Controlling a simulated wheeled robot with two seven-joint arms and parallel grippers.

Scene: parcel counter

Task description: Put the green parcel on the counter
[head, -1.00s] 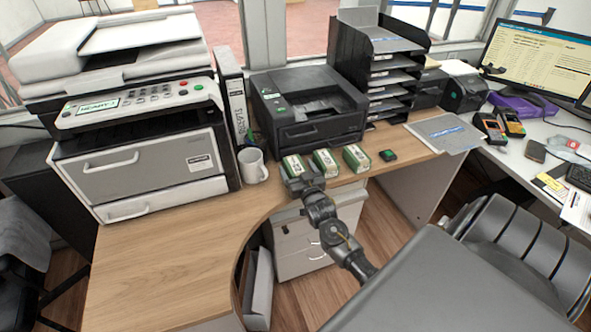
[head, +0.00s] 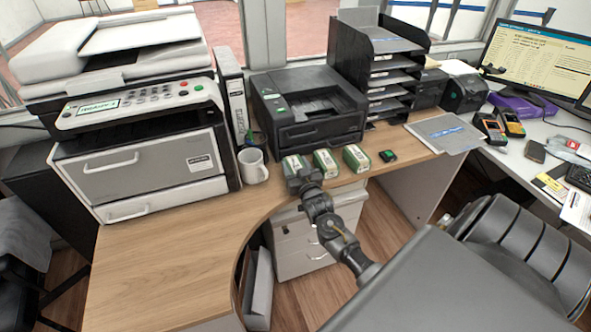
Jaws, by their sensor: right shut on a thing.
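Three small green and white boxes stand in a row on the wooden counter (head: 150,262), in front of the black printer. They are a left one (head: 291,163), a middle one (head: 325,163) and a right one (head: 356,158). I cannot tell which of them is the green parcel. My right gripper (head: 303,176) is at the near side of the left box and shut on it. The fingers are small and partly hide the box's near end. I cannot tell whether the box is clear of the counter. My left gripper is not in view.
A white mug (head: 253,166) stands left of the boxes. A small black and green item (head: 388,156) lies to their right. The black printer (head: 305,105) and paper trays (head: 385,60) stand behind. The counter's left front part is bare.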

